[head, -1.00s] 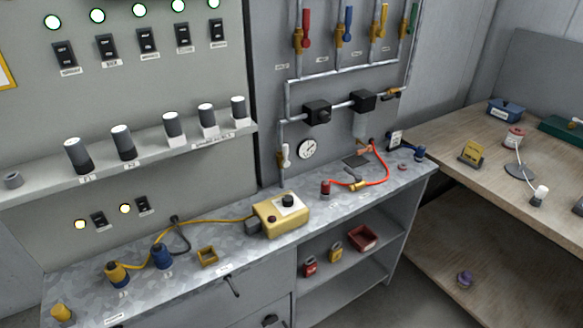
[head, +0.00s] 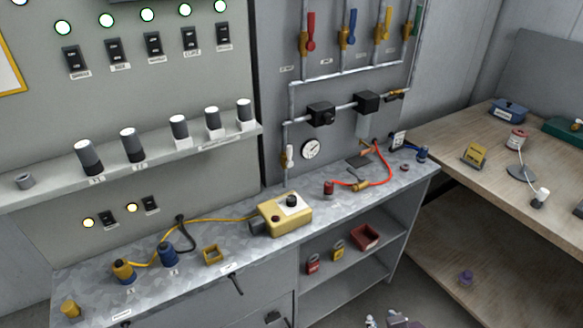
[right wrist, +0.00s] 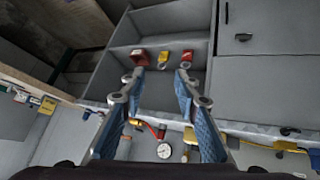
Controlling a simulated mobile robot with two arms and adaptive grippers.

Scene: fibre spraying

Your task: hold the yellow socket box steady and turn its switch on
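The yellow socket box (head: 287,222) sits on the metal bench top in the head view. Its upper face carries a white plate with a black knob switch (head: 291,201). A dark plug is at its left side, with a yellow cable (head: 215,220) leading left. My right gripper (head: 387,321) just shows at the bottom edge of the head view, well below and right of the box. In the right wrist view its two blue-padded fingers (right wrist: 160,78) are spread with nothing between them. My left gripper is not in view. The switch's marking is too small to read.
Padlocks and a red bin (head: 366,237) stand on the shelf below. A wooden table (head: 450,200) is at right.

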